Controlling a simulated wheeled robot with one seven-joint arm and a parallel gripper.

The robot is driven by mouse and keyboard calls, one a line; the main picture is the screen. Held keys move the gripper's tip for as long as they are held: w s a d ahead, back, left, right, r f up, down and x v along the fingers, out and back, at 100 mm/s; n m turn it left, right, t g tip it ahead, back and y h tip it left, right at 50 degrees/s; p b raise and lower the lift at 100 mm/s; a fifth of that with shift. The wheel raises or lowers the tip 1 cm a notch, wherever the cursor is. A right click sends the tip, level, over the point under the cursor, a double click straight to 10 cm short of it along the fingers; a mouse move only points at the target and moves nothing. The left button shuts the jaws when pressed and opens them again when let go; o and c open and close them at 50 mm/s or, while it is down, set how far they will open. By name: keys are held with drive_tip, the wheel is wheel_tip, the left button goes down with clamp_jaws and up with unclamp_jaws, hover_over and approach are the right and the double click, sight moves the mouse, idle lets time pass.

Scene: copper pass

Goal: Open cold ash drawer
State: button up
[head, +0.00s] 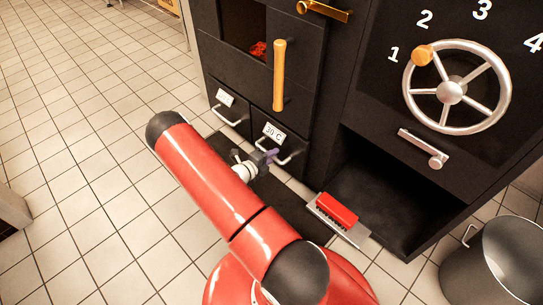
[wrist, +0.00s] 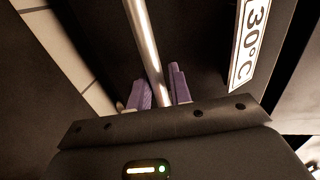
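Two small black ash drawers sit side by side low in the black oven front. The right drawer (head: 279,146) carries a white label (head: 273,133) reading 30 °C, which also shows in the wrist view (wrist: 250,42). The left drawer (head: 230,111) has a label too small to read. Both look closed. My gripper (head: 269,156) is at the right drawer's handle. In the wrist view, the purple fingertips of my gripper (wrist: 160,90) lie closely on both sides of the silver handle bar (wrist: 146,40) and appear shut on it. The exact contact is partly hidden.
An orange upright handle (head: 279,75) stands out above the drawers. A red brush (head: 338,209) lies on a pan on the floor to the right. A metal bucket (head: 490,265) stands at the lower right. Tiled floor at left is clear.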

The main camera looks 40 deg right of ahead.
clamp_jaws()
drive_tip(key=shift+a, duration=0.15)
drive_tip(key=f+v, duration=0.3)
drive_tip(key=v, duration=1.3)
drive_tip(key=a+f+v, duration=0.1)
drive_tip(key=f+v, duration=0.2)
drive_tip(key=v, duration=1.4)
drive_tip(key=shift+s+a+f, duration=0.3)
drive_tip(key=shift+a, duration=0.05)
drive_tip(key=shift+o, duration=1.6)
unclamp_jaws()
drive_tip(key=shift+f, duration=0.1)
